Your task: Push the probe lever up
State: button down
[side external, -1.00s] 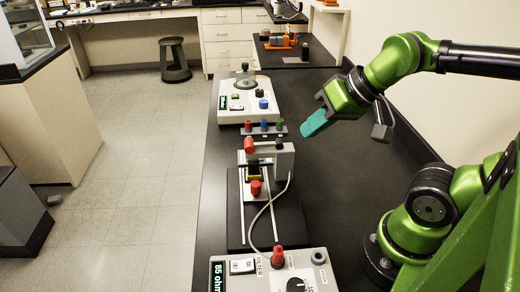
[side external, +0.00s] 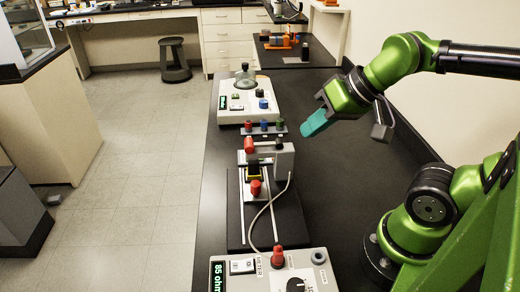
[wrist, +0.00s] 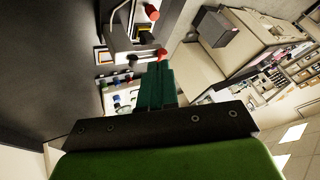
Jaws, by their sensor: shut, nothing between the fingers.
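The stylus profiler (side external: 284,163) stands on a black base plate (side external: 287,222) in the middle of the bench. A red cylinder (side external: 248,145) sits at the left end of its upper arm, and a red knob (side external: 255,188) sits lower at its front. In the wrist view, the profiler (wrist: 117,30) shows at the top with a red end piece (wrist: 152,13). Which part is the probe lever I cannot tell for certain. My gripper (side external: 308,128), with teal fingers, is shut and empty, above and to the right of the profiler, apart from it. Its fingers also show in the wrist view (wrist: 157,82).
A meter box (side external: 270,268) reading 85 ohm stands in front, its grey cable (side external: 268,207) running to the profiler. Behind are a rack of coloured knobs (side external: 264,129) and a white instrument (side external: 246,104). The black bench right of the profiler (side external: 340,190) is clear.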

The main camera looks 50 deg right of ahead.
jog(key=c, duration=1.5)
grip_release()
jog(key=shift+f, duration=0.3)
jog(key=o, duration=0.9)
jog(key=w+n+g, duration=0.1)
jog(key=w, duration=0.1)
jog(key=w+r+n+g, duration=0.1)
jog(key=w, duration=0.2)
jog(key=w+g, duration=0.1)
jog(key=w, duration=0.2)
jog(key=shift+w+a+r+n+h, duration=0.1)
jog(key=shift+w+r+n+h, duration=0.05)
jog(key=shift+r+n+h, duration=0.2)
jog(key=shift+o, duration=0.2)
notch_tip(320, 180, up, 4)
jog(key=n+g+h, duration=0.1)
jog(key=n+g, duration=0.3)
jog(key=n, duration=0.6)
send_over(247, 142)
notch_tip(247, 142, down, 16)
jog(key=shift+f, duration=0.1)
grip_shut()
